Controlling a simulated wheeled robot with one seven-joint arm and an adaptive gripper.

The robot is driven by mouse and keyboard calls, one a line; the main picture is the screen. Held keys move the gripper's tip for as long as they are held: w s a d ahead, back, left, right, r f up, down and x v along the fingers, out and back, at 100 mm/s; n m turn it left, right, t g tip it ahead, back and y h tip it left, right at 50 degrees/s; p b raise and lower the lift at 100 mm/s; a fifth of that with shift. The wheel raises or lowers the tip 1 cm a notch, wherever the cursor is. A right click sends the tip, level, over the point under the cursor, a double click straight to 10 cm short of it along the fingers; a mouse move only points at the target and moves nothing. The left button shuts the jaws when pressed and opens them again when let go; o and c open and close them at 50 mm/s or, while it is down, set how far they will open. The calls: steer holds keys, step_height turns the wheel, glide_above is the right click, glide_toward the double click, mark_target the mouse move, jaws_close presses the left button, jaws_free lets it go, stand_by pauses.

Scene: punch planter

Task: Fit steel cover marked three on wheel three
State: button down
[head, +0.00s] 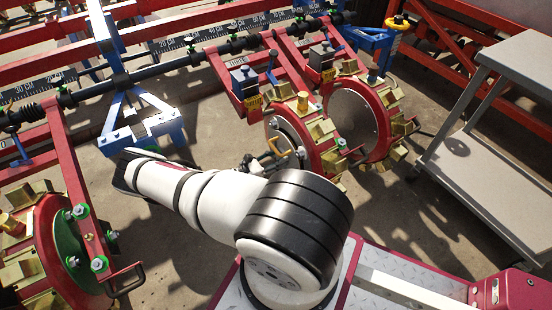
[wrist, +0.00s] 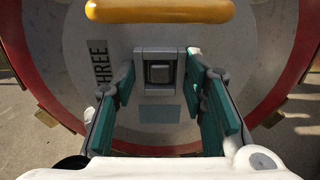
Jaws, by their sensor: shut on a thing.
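The steel cover (wrist: 240,65) fills the middle of the wrist view, a grey disc with the dark word THREE on a label at its left. A yellow bar handle (wrist: 160,11) crosses its top, and a small grey block (wrist: 160,72) stands at its centre. My gripper (wrist: 159,66) has its teal-padded fingers on both sides of this block, shut on it. A red wheel (wrist: 289,75) rings the cover; I cannot tell whether the cover is fully seated. In the head view my gripper (head: 257,164) is small and partly hidden by my arm, beside the middle cleated wheel (head: 318,158).
Another cleated wheel with a grey disc face (head: 354,121) stands to the right. A wheel with a green face (head: 67,239) stands at the lower left. A blue bracket (head: 140,130) stands left of my arm. A grey shelf cart (head: 485,180) is at the right.

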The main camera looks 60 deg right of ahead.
steer(key=shift+s+d, duration=0.2)
steer(key=shift+d, duration=0.15)
steer(key=c, duration=0.9)
jaws_free()
steer(key=shift+a, duration=0.1)
steer(key=v, duration=1.2)
